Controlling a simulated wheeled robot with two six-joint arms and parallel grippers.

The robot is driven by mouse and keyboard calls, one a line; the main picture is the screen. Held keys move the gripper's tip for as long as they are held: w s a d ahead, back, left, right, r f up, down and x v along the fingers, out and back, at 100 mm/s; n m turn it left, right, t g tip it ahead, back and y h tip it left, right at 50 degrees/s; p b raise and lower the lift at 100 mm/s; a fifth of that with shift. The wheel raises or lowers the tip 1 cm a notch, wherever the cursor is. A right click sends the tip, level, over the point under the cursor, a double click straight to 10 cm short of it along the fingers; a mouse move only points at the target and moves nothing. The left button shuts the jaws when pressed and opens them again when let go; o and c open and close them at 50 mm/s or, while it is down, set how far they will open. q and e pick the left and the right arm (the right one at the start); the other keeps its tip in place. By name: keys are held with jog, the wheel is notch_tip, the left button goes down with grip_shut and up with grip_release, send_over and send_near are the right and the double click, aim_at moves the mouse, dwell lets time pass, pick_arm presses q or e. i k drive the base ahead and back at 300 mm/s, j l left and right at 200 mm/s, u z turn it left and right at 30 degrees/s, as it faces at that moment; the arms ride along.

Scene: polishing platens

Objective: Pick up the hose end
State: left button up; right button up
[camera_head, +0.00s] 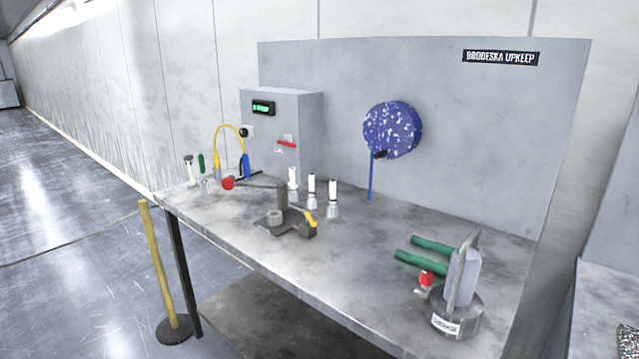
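A blue speckled round reel (392,130) is mounted on the grey back panel. A short blue hose (371,182) hangs from it down to about the tabletop, with a black piece (380,154) near its top. A yellow hose (229,127) arches up at the left of the table beside the grey control box. Its right end goes into a blue piece (246,165), and its left end (217,170) points down near the tabletop. I cannot tell which end the task means. Neither of my grippers is in view.
The grey table (370,265) holds a dark fixture (283,210) with a red knob, several white-topped bottles (311,190), green handles (421,262), a red-topped valve (424,284) and a round-based metal device (459,310). A yellow post (159,265) stands at the left.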

aim_at(293, 186)
jog(key=i+j+z, duration=0.25)
jog(key=z, duration=0.25)
jog(key=i+j+z, duration=0.1)
jog(key=j+z, duration=0.35)
jog(key=i+j, duration=0.05)
jog(key=j, duration=0.05)
